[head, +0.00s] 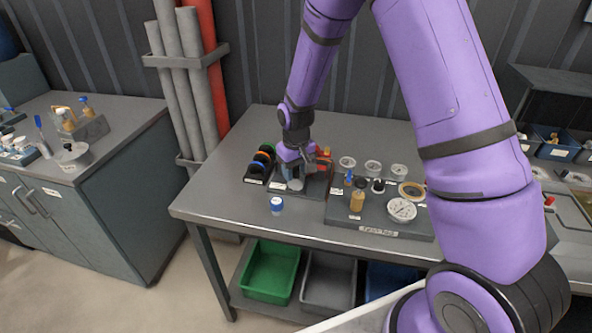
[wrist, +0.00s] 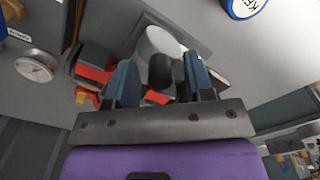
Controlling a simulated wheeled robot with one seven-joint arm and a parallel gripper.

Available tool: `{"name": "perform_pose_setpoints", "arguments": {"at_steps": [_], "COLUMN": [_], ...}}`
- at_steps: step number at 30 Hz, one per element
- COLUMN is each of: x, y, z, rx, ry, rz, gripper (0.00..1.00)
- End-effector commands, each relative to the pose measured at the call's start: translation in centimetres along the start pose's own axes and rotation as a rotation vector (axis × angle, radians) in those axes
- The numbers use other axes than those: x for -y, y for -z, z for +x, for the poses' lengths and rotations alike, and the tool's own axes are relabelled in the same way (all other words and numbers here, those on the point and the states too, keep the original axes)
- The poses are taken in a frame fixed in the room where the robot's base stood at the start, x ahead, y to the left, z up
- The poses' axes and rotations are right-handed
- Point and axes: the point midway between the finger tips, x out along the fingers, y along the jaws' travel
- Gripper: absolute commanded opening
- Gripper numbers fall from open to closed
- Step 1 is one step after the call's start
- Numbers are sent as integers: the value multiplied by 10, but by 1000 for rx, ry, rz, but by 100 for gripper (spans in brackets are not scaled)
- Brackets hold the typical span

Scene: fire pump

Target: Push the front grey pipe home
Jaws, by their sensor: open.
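My gripper (head: 294,164) points down over a dark fixture plate (head: 313,187) on the table. In the wrist view its two blue fingers (wrist: 160,80) stand apart. A dark grey cylinder (wrist: 160,70) shows between them; I cannot tell whether they touch it. A light grey pipe (head: 296,184) stands at the plate's front, just below the gripper; it also shows beyond the fingers in the wrist view (wrist: 158,43). Red blocks (head: 324,157) sit beside the gripper on the right. The gripper hides much of the fixture, and the pipe's seating cannot be seen.
Coloured rings on a rack (head: 260,166) are close on the left. A tray of gauges, bottles and round parts (head: 378,233) lies on the right. The table's front left is clear.

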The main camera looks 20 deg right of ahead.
Motion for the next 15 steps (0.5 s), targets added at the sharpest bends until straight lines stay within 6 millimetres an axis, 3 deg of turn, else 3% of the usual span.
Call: {"name": "perform_pose_setpoints", "arguments": {"at_steps": [5, 11, 15], "x": [0, 0, 0], "y": [0, 0, 0], "z": [0, 0, 0], "rx": [0, 0, 0], "ry": [0, 0, 0], "rz": [0, 0, 0], "gripper": [46, 0, 0]}}
